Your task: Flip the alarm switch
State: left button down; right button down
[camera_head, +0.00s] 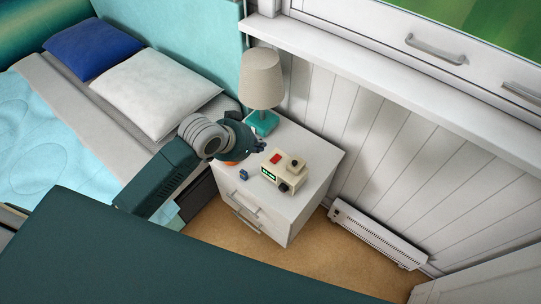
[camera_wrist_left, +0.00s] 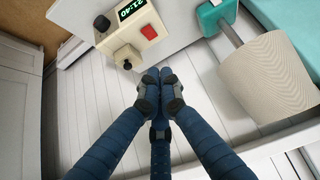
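The alarm clock (camera_head: 285,171) is a cream box on the white nightstand, with a green-lit display, a red switch (camera_head: 276,158) and dark knobs. In the left wrist view the clock (camera_wrist_left: 122,42) is at the top, its display reading 21:40, with the red switch (camera_wrist_left: 149,32) beside it. My right gripper is not in view.
A bed (camera_head: 90,120) lies left, a white heater (camera_head: 375,235) right.

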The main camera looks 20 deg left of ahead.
pick_arm(q)
send_over(274, 158)
jog(key=s, duration=0.1)
jog(key=f, duration=0.8)
jog(key=shift+s+a+f, duration=0.1)
jog(key=shift+a, duration=0.1)
jog(key=shift+s+a+f, duration=0.1)
jog(key=shift+s+f, duration=0.05)
jog(key=shift+f, duration=0.5)
jog(key=shift+s+f, duration=0.1)
jog(key=shift+f, duration=0.5)
jog(key=shift+s+f, duration=0.1)
jog(key=shift+f, duration=0.5)
jog(key=shift+s+a+f, duration=0.1)
jog(key=shift+f, duration=0.05)
jog(key=shift+s+f, duration=0.2)
jog(key=shift+f, duration=0.25)
jog(key=shift+w+r, duration=0.1)
jog(key=shift+w, duration=0.1)
